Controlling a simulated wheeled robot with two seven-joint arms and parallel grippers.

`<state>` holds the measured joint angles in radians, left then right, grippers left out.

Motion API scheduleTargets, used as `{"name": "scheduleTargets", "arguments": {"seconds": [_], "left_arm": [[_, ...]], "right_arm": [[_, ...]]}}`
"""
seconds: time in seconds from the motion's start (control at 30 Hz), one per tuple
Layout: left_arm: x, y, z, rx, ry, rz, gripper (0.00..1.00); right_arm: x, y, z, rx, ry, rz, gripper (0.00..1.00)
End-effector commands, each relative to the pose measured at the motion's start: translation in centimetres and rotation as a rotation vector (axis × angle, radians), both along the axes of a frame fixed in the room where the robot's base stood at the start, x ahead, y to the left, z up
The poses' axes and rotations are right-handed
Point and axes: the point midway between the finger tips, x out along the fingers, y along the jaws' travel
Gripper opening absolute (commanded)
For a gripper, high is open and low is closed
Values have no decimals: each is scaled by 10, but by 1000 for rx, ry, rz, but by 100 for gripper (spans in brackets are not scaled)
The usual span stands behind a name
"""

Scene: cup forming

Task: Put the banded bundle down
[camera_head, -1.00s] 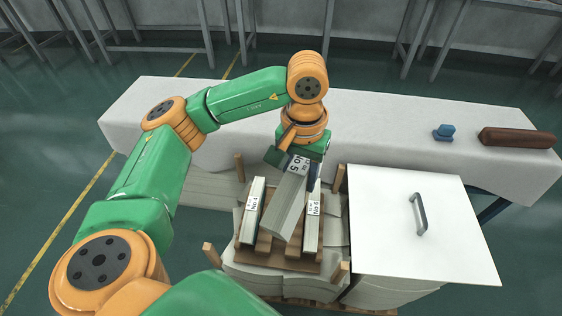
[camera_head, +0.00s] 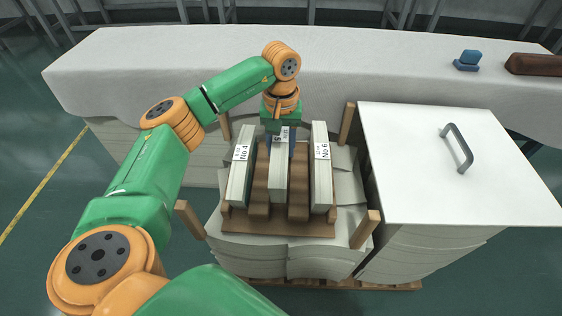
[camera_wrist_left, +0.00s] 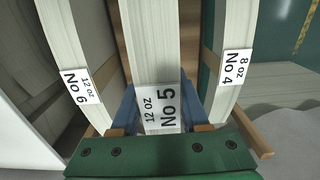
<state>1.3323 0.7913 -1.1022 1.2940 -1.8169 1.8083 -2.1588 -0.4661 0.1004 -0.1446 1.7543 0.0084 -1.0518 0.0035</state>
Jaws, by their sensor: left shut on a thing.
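The banded bundle labelled No 5 (camera_head: 278,180) is a long, pale stack of paper blanks with a white label at its far end. It lies lengthwise in the middle of the wooden rack (camera_head: 262,228), between bundle No 4 (camera_head: 241,175) and bundle No 6 (camera_head: 321,175). My left gripper (camera_head: 281,138) is shut on its far end; in the left wrist view the blue fingers flank the No 5 label (camera_wrist_left: 163,108). I cannot tell whether its underside touches the rack. My right gripper is not in view.
The rack sits on stacked paper sheets (camera_head: 325,250) with wooden posts (camera_head: 364,228) around them. A white panel with a grey handle (camera_head: 457,148) is on the right. Behind, a white-covered table (camera_head: 390,70) holds a blue object (camera_head: 467,60) and a brown one (camera_head: 533,64).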

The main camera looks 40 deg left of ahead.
Motion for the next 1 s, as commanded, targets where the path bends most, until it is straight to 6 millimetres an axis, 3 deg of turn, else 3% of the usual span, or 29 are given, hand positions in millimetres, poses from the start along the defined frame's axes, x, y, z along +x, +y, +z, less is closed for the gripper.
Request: {"name": "scheduleTargets", "arguments": {"seconds": [0.23,0.63,0.67,0.73,1.0], "left_arm": [[0,0,-41,-1,-1,-1,0],[0,-1,-46,-1,-3,-2,0],[0,0,-46,0,-1,-2,53],[0,-1,-46,0,-1,-2,72],[0,-1,-46,-1,-1,-2,75]], "right_arm": [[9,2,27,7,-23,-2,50],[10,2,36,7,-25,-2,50],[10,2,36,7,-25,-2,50],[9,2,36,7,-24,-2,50],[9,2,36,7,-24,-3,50]]}}
